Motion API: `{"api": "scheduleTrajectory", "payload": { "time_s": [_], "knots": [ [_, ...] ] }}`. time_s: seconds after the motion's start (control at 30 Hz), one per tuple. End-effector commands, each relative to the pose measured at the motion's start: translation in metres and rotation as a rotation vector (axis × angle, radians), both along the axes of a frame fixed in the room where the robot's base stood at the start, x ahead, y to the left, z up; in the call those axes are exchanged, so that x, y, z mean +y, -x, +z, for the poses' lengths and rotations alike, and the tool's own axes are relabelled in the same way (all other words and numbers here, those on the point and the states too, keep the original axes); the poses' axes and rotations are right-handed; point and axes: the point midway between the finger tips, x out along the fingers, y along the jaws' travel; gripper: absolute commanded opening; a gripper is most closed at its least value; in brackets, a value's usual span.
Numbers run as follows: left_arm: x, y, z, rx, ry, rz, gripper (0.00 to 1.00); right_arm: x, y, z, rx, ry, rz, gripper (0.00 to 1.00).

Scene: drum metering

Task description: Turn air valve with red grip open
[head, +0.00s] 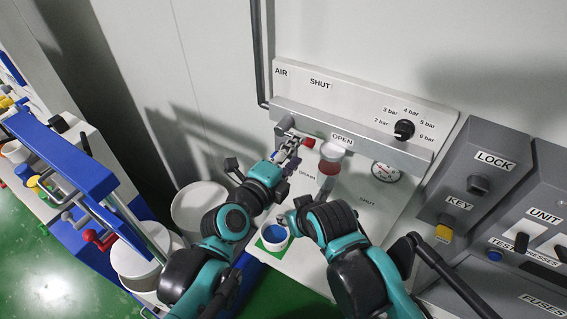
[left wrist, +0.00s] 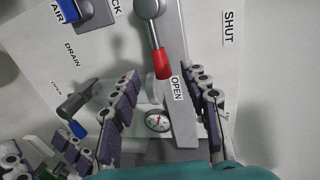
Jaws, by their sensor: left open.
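The air valve's lever (left wrist: 155,35) ends in a red grip (left wrist: 162,65), which also shows in the head view (head: 308,142). The lever points from its pivot toward the OPEN label (left wrist: 175,88), and the grip lies beside that label. The SHUT label (left wrist: 228,28) is off to one side. My left gripper (left wrist: 163,78) is open, with a finger on each side of the grip and gaps visible between. In the head view it (head: 290,150) is at the panel by the lever. My right gripper (head: 284,217) is lower, near the DRAIN area, largely hidden by its wrist.
The panel carries a black pressure knob (head: 404,130), a gauge (head: 385,172) and a red-and-white cylinder (head: 330,160). A white cup with blue inside (head: 274,236) sits below. Grey boxes (head: 480,180) stand at right.

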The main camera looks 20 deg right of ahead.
Motion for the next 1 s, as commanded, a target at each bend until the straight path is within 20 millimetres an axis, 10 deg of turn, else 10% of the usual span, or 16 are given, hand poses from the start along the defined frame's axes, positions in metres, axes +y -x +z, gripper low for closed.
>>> {"api": "scheduleTrajectory", "payload": {
  "time_s": [0.4, 1.0],
  "knots": [
    [0.043, 0.033, 0.01, -0.001, -0.001, 0.001, 0.45, 0.0, 0.0, 0.0, 0.0, 0.0, 0.0, 0.4],
    [0.046, 0.036, 0.011, -0.001, -0.001, 0.0, 0.45, 0.0, 0.0, 0.0, 0.0, 0.0, 0.0, 0.4]
  ]
}}
